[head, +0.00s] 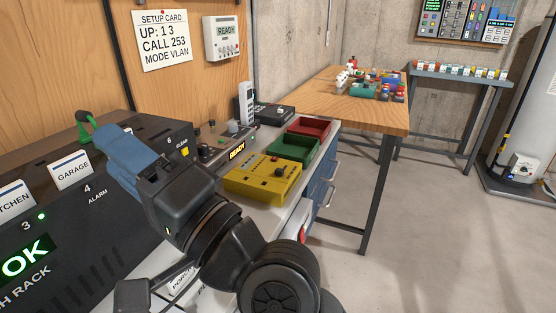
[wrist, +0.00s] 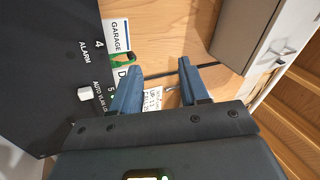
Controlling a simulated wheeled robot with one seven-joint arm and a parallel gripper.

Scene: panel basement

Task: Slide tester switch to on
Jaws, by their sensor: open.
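A yellow box (head: 262,180) with a dark knob and small markings lies on the bench right of my arm in the head view. It may be the tester; its switch and setting are too small to tell. My gripper (head: 108,143) is in front of the black rack, well left of the yellow box. In the wrist view my gripper (wrist: 160,86) shows two blue fingers spread apart with nothing between them. The yellow box is not in the wrist view.
The floor (head: 430,240) at right is clear.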

